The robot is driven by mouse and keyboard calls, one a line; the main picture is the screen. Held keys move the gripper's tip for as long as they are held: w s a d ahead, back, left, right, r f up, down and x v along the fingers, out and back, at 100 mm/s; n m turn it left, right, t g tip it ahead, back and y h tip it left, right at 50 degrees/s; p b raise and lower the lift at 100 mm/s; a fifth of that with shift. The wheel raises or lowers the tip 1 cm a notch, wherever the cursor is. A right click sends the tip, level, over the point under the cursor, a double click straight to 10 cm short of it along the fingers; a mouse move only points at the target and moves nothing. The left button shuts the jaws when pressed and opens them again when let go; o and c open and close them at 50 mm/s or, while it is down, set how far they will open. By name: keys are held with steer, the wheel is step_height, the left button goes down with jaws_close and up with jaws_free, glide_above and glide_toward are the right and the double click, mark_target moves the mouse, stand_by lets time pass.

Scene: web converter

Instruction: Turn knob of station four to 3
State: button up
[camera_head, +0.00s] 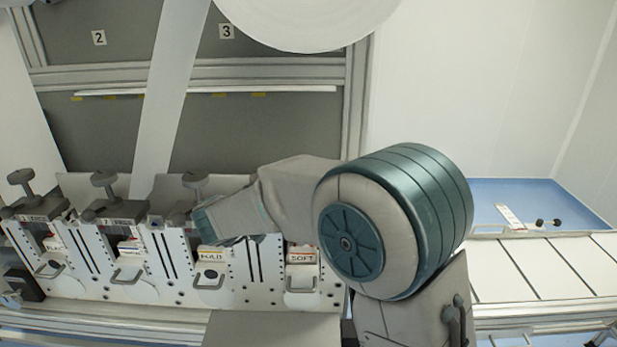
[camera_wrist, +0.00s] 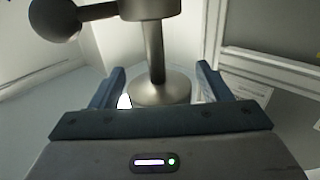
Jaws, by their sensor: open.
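In the wrist view a grey metal knob (camera_wrist: 158,80) stands on a flared round base, with a crossbar on top and a ball end at the upper left. Its stem is between the two blue fingers of my gripper (camera_wrist: 160,72), which are open and apart. The knob's station number and dial marks do not show. In the head view my arm covers the top of the right-most station, labelled SOFT (camera_head: 302,256), so any knob there is hidden. The third station's knob (camera_head: 194,182) shows just left of my arm.
Two more knobs stand on the left stations (camera_head: 104,182) (camera_head: 22,180). Metal handles line the station fronts. A white web (camera_head: 172,90) runs down from above, and a large white roll (camera_head: 308,22) hangs over the arm. A blue tray (camera_head: 500,195) lies at the right.

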steer(key=b+v, duration=0.3)
steer(key=v, duration=1)
steer(key=shift+s, duration=0.15)
